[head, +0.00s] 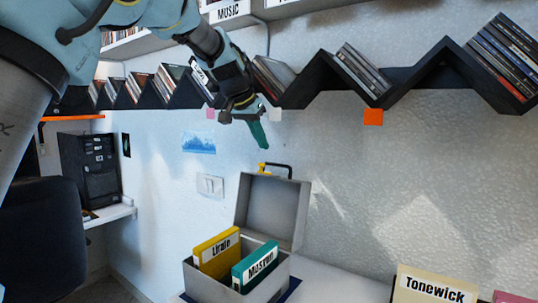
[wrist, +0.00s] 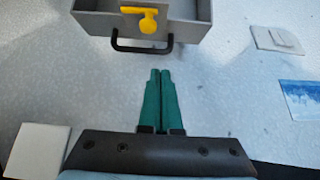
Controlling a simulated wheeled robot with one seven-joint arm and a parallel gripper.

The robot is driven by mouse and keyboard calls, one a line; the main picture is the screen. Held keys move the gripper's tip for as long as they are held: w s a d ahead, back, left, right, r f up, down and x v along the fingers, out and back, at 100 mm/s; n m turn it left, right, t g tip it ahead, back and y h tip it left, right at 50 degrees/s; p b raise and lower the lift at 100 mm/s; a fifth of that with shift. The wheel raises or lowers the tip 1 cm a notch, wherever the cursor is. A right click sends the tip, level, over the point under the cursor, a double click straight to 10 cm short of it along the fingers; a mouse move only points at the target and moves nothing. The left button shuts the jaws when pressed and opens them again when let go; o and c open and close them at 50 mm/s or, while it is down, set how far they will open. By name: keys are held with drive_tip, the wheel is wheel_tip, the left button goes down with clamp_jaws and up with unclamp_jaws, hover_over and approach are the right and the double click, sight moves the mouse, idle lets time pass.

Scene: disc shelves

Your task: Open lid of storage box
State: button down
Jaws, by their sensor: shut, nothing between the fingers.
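The grey storage box (head: 205,283) stands on a white surface, low in the head view. Its lid (head: 270,212) is open and stands upright at the back. The black handle (head: 287,166) and yellow latch (head: 263,169) are at the lid's upper edge. A yellow case (head: 214,252) and a teal case (head: 256,266) stand in the open box. My gripper (head: 264,143) is above the lid, its green fingers shut, empty and apart from it. In the wrist view the fingertips (wrist: 160,71) point toward the handle (wrist: 142,48), with a gap between.
A black zigzag shelf (head: 420,82) with discs runs along the wall above, close to my gripper. A light switch (head: 210,185) and a blue picture (head: 198,142) are on the wall. A beige case (head: 432,273) stands at lower right. The wall right of the lid is clear.

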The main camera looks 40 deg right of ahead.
drive_tip(key=shift+p+x, duration=0.5)
drive_tip(key=shift+x, duration=2.65)
drive_tip(key=shift+s+a+r+b, duration=0.15)
drive_tip(key=shift+a+b, duration=0.2)
drive_tip(key=shift+a, duration=0.25)
drive_tip(key=shift+s+a+r+b, duration=0.1)
drive_tip(key=shift+a+r+b, duration=0.15)
drive_tip(key=shift+a, duration=0.3)
